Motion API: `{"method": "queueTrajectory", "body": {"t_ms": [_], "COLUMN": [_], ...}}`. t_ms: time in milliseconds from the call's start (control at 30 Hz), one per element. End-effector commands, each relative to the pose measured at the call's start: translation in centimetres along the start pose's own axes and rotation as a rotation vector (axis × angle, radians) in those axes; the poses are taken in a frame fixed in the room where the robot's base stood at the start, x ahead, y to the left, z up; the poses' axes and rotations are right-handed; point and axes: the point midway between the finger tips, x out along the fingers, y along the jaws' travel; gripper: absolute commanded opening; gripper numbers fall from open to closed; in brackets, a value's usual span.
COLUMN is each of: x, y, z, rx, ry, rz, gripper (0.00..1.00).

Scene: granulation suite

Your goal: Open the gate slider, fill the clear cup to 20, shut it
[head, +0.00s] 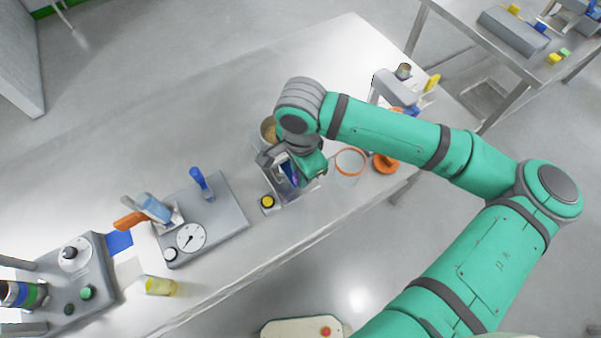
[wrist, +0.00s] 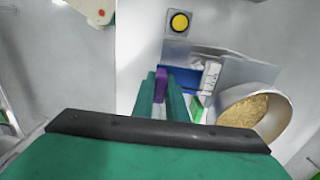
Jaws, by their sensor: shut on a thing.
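My gripper (wrist: 165,98) is shut on a purple tab (wrist: 161,80), which looks like the handle of the gate slider. In the head view my gripper (head: 291,172) is low at the dispenser near the table's front edge, and my wrist covers part of it. A bowl-like hopper (wrist: 282,118) with tan granules stands right of the fingers in the wrist view. A white marked scale (wrist: 210,77) shows beside the blue part; I cannot tell whether it belongs to a cup. A clear cup with an orange rim (head: 350,151) stands right of my gripper in the head view.
A yellow button (wrist: 179,22) sits beside the dispenser. Left of it is a grey panel with a dial (head: 190,238) and a blue lever (head: 200,182). A yellow-filled vial (head: 157,286) lies near the front edge. The table's back left is clear.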

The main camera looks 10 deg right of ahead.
Motion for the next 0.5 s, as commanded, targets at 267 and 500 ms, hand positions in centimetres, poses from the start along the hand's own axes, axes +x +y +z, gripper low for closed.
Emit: {"method": "queueTrajectory", "body": {"t_ms": [267, 500], "x": [0.0, 0.0], "y": [0.0, 0.0], "z": [0.5, 1.1], "rx": [-0.001, -0.002], "ry": [0.0, 0.0], "rz": [0.0, 0.0], "gripper": [0.0, 0.0]}}
